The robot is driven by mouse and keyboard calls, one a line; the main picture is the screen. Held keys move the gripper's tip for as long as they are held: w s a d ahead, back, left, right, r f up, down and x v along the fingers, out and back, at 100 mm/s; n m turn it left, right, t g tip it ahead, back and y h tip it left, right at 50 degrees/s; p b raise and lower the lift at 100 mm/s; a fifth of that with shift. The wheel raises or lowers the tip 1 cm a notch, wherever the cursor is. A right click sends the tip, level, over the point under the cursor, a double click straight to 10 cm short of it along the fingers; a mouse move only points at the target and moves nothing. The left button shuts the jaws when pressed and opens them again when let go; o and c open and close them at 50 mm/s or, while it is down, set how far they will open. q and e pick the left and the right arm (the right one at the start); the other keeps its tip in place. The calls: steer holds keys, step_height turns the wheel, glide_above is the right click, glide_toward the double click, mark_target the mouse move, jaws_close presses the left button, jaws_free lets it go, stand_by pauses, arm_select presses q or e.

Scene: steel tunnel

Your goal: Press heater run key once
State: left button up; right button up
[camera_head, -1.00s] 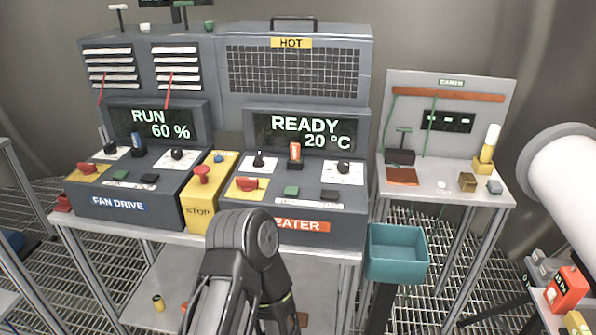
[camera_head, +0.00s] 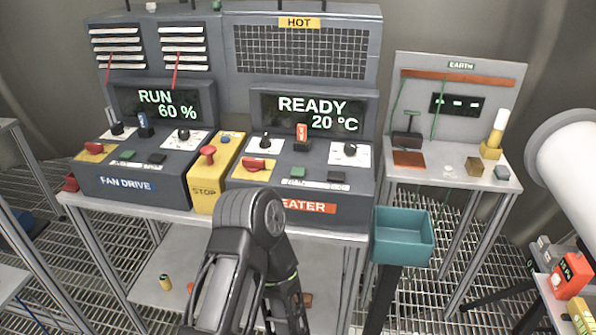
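The heater panel (camera_head: 237,182) is the right-hand console on the bench. Its display (camera_head: 312,113) reads READY 20 °C. On its sloped face are a green key (camera_head: 297,172) and a dark key (camera_head: 338,176); labels for these keys are too small to read. A red switch (camera_head: 255,163) on a yellow plate, a black knob (camera_head: 265,142) and an orange-tagged lever (camera_head: 302,134) are beside them. One of my arms is bent in front of the bench at lower centre, covering part of the HEATER label (camera_head: 310,206). Neither gripper shows.
The fan drive console (camera_head: 135,186) on the left reads RUN 60 %. A yellow stop box (camera_head: 205,190) with a red button (camera_head: 208,153) stands between the consoles. A teal bin (camera_head: 403,246) and the earth bench (camera_head: 440,176) are right. A white cylinder (camera_head: 566,160) is far right.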

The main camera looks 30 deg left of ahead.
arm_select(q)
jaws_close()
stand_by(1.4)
